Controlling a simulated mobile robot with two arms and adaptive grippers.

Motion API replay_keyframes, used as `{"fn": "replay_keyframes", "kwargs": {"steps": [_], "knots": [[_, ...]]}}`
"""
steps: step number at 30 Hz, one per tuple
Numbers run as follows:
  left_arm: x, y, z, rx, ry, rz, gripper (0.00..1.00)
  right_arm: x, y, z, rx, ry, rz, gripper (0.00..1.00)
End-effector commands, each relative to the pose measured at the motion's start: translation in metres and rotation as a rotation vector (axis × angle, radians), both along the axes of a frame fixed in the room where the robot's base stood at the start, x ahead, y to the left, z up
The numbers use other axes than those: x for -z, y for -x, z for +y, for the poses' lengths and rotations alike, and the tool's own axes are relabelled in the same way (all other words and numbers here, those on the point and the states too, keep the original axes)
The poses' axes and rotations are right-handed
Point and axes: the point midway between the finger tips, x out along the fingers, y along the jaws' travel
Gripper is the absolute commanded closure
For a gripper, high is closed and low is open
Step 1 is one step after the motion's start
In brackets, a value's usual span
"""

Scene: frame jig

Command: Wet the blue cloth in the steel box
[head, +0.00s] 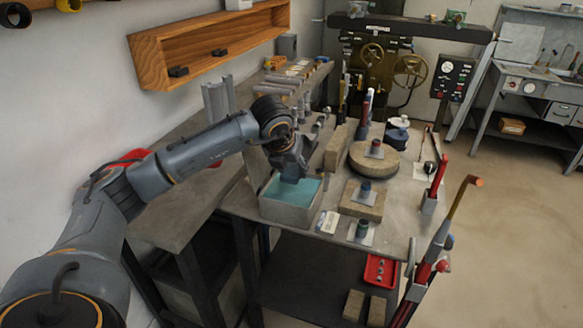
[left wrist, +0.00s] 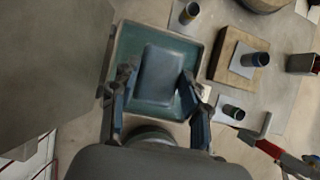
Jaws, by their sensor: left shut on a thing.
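The steel box (head: 288,214) stands at the near left edge of the workbench, with teal liquid (head: 309,190) inside. It also shows in the left wrist view (left wrist: 117,60), straight below the gripper. My left gripper (head: 291,172) points down at the box. In the left wrist view, its two fingers (left wrist: 158,88) are shut on the blue cloth (left wrist: 160,72), a dark blue, rounded rectangle seen against the liquid. Whether the cloth touches the liquid or hangs just above it I cannot tell. My right gripper is in neither view.
Right of the box are wooden blocks (head: 362,208) with short dark cylinders, a round wooden disc (head: 373,160) and a small card (head: 328,222). A red-handled tool (head: 439,175) stands in a holder at the right edge. A wooden wall shelf (head: 210,45) hangs behind my left arm.

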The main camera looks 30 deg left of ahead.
Motion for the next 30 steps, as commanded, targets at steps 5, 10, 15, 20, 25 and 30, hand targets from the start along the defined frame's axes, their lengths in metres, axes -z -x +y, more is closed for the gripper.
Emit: {"fn": "replay_keyframes", "kwargs": {"steps": [5, 10, 15, 20, 25, 30], "knots": [[0.0, 0.0, 0.0, 0.0, 0.0, 0.0, 0.75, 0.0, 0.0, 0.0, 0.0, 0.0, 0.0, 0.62], [0.0, 0.0, 0.0, 0.0, 0.0, 0.0, 0.75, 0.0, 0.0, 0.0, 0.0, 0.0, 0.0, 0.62], [-0.01, 0.0, 0.0, -0.001, 0.0, -0.001, 0.75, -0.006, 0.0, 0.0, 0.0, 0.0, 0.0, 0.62], [-0.027, 0.0, 0.0, 0.0, 0.001, -0.002, 0.75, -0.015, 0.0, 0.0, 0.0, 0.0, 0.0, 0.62], [-0.044, 0.0, 0.0, 0.0, 0.0, -0.001, 0.75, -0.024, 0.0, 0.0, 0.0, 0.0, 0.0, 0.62], [-0.059, 0.0, 0.0, 0.0, 0.001, -0.001, 0.75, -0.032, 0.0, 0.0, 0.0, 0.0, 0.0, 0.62]]}}
